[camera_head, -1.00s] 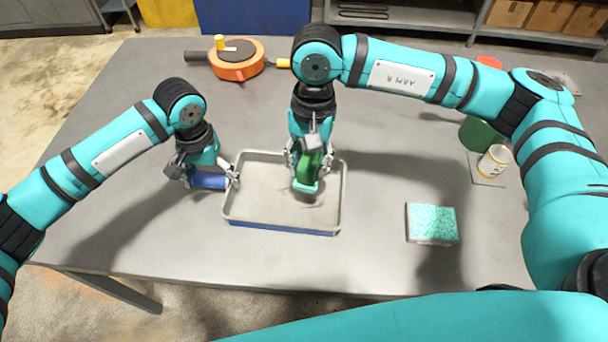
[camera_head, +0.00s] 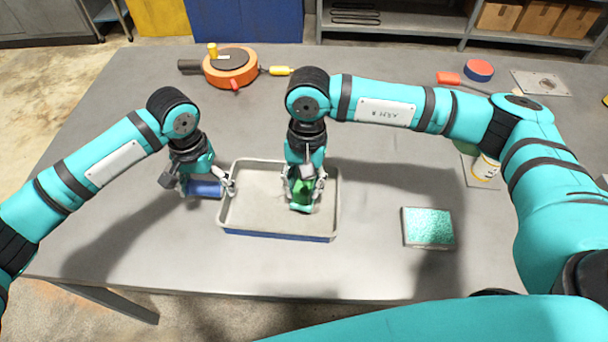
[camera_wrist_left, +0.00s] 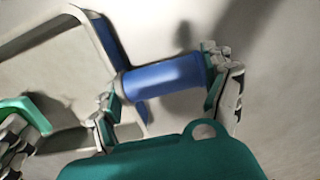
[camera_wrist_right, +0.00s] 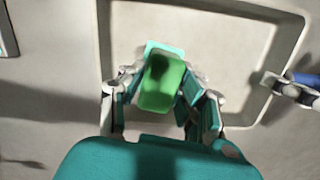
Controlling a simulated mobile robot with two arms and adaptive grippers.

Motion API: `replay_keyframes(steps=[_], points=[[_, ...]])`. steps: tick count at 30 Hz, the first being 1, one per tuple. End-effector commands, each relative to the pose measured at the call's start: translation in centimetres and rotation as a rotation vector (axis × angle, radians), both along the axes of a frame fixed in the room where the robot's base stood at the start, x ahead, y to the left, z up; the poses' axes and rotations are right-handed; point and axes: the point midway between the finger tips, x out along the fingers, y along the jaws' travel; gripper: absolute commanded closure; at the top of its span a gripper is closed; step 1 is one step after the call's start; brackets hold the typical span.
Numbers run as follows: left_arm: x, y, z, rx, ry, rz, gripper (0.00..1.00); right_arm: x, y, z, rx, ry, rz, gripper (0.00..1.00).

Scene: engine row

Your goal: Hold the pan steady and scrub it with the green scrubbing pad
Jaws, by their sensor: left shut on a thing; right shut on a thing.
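The pan (camera_head: 275,236) is a shallow rectangular tray with a pale inside and rim and a blue outer side, lying on the table. Its blue handle (camera_head: 204,189) sticks out at the left. My left gripper (camera_wrist_left: 165,92) is shut on this handle, one finger on each side. My right gripper (camera_wrist_right: 160,98) is shut on the green scrubbing pad (camera_wrist_right: 162,82), which has a lighter teal underside. The pad is over the right half of the pan floor; whether it touches the floor is hard to tell.
A teal speckled block (camera_head: 428,227) lies right of the pan. A white can with a yellow band (camera_head: 485,171) stands on a plate further right. An orange round device (camera_head: 230,68) and a red-and-blue round item (camera_head: 479,70) are at the back. The front table is clear.

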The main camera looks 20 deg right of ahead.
Motion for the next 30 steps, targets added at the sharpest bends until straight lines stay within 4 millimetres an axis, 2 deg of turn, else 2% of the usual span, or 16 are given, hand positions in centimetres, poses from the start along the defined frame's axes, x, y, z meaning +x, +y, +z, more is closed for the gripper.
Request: replay_keyframes(steps=[5, 6, 10, 20, 30], points=[[0.0, 0.0, -0.1, 0.003, 0.001, -0.001, 0.69, -0.1, 0.0, -2.3, -0.001, 0.004, 0.0, 0.97], [0.0, 0.0, 0.0, 0.003, 0.001, -0.001, 0.69, 0.2, 0.5, -1.7, 0.003, -0.003, 0.003, 1.0], [0.0, 0.0, -0.1, 0.003, 0.001, -0.001, 0.69, 0.6, 1.7, -2.4, 0.002, 0.002, 0.002, 1.0], [0.0, 0.0, -0.1, 0.002, 0.0, -0.001, 0.69, 1.7, 4.5, -2.3, 0.002, 0.0, 0.002, 1.0], [0.0, 0.1, -0.1, 0.002, 0.0, 0.0, 0.69, 0.5, 1.3, -2.3, -0.001, 0.001, -0.001, 1.0]])
